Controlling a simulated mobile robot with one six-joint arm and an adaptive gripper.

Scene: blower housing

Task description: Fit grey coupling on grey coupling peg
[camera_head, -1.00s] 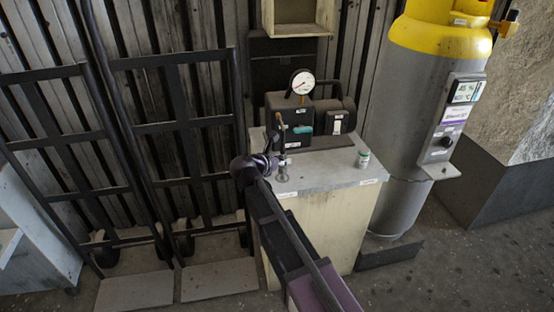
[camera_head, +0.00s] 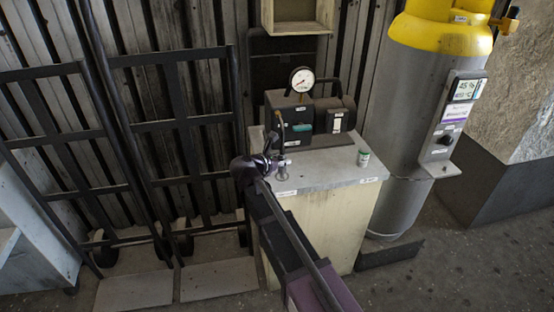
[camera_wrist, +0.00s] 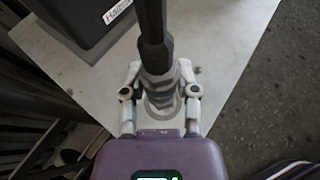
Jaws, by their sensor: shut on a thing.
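My gripper (camera_wrist: 160,98) is shut on the grey coupling (camera_wrist: 161,82), a light grey ringed piece between its two fingers. In the head view my gripper (camera_head: 279,163) is over the front left of the grey cabinet top, and the coupling is too small there to make out clearly. A dark upright stem (camera_wrist: 153,38) with a wider collar stands right at the coupling in the wrist view. I cannot tell whether this stem is the coupling peg, or whether it is inside the coupling or only in front of it.
The cabinet (camera_head: 333,172) carries a black pump unit (camera_head: 318,122) with a dial gauge (camera_head: 302,81) and a small can (camera_head: 363,157). A grey and yellow cylinder (camera_head: 412,110) stands at right, and black hand trucks (camera_head: 178,125) at left.

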